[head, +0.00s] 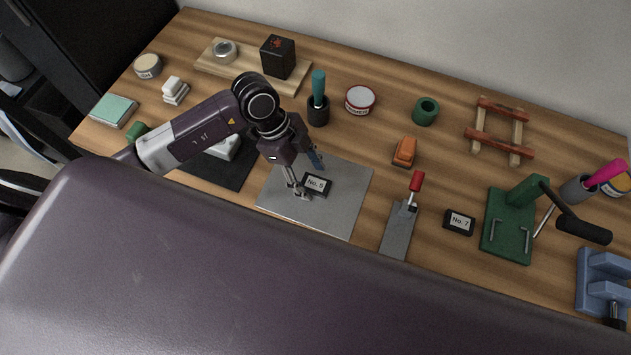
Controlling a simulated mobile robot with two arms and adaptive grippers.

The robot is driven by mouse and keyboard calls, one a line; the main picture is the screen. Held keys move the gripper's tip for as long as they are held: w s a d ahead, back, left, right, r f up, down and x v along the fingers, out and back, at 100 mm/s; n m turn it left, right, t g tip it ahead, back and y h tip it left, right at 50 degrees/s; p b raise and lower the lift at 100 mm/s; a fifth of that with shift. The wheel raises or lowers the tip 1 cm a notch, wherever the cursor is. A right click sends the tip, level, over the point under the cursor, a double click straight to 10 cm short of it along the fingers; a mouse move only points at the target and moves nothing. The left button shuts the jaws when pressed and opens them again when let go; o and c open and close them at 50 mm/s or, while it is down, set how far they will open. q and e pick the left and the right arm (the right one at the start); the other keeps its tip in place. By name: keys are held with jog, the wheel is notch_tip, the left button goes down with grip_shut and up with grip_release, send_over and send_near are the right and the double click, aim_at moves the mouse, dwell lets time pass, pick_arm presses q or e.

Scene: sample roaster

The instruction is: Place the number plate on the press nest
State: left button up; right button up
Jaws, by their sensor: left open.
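A dark number plate marked "No. 5" (316,186) lies on a grey metal sheet (345,205) at the middle of the bench. My left gripper (308,179) is open and low over the sheet, its fingers apart at the plate's left end. I cannot tell whether they touch it. A second dark plate marked "No. 7" (459,222) lies on the wood to the right. Beyond it stands a green press (509,237) with a black-gripped lever (582,229) and two bent metal guides on its base; nothing lies between these guides. My right gripper is not in view.
A red-handled toggle clamp (398,230) stands between the sheet and the "No. 7" plate. An orange item (404,152), a green ring (425,111) and a wooden rack (500,132) sit behind. A blue fixture (602,283) stands far right.

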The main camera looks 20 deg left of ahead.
pick_arm(q)
jog(key=shift+d+f, duration=0.2)
jog(key=shift+f, duration=0.35)
jog(key=c, duration=1.3)
jog(key=shift+r, duration=0.1)
grip_shut()
